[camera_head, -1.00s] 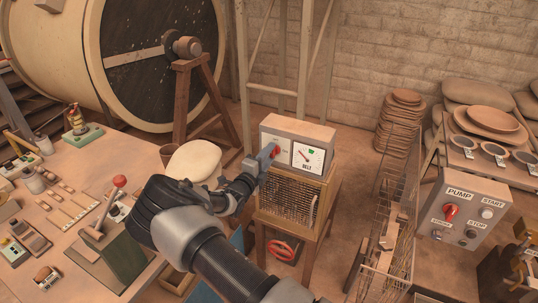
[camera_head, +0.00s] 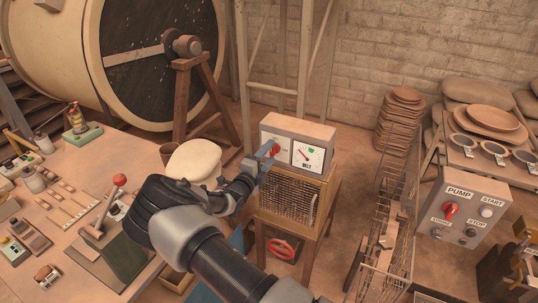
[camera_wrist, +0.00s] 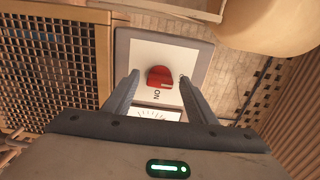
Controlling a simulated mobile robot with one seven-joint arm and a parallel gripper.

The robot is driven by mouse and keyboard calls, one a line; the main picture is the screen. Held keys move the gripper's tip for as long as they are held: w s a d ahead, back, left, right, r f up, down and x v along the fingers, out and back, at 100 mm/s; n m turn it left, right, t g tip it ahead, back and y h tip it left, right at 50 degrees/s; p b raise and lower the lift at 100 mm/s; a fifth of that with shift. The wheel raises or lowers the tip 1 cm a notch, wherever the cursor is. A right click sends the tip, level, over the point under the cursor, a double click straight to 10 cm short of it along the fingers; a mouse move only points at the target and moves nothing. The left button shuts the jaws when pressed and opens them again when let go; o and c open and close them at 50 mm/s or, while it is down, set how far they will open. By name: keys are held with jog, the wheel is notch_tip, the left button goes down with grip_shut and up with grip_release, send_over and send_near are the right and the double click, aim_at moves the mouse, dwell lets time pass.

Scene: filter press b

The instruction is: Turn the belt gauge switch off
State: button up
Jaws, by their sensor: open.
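The belt gauge box (camera_head: 318,132) is a grey box with a white front on top of a mesh-fronted wooden stand. Its red switch knob (camera_head: 275,149) sits on the left, beside the dial marked BELT (camera_head: 306,156). In the wrist view the red knob (camera_wrist: 160,77) shows between and beyond my fingertips, with the letters "ON" beside it. My gripper (camera_head: 266,158) is open and empty, just in front of the knob. The wrist view also shows its two fingers (camera_wrist: 160,85) apart, one on each side of the knob. Whether they touch it I cannot tell.
The mesh cabinet (camera_head: 290,205) with a red handwheel (camera_head: 283,249) is below the box. A wire rack (camera_head: 395,225) and the pump panel (camera_head: 465,212) stand to the right. A cluttered bench (camera_head: 60,235) is at the left, a large drum (camera_head: 150,60) behind.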

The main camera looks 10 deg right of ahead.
jog(key=v, duration=1.7)
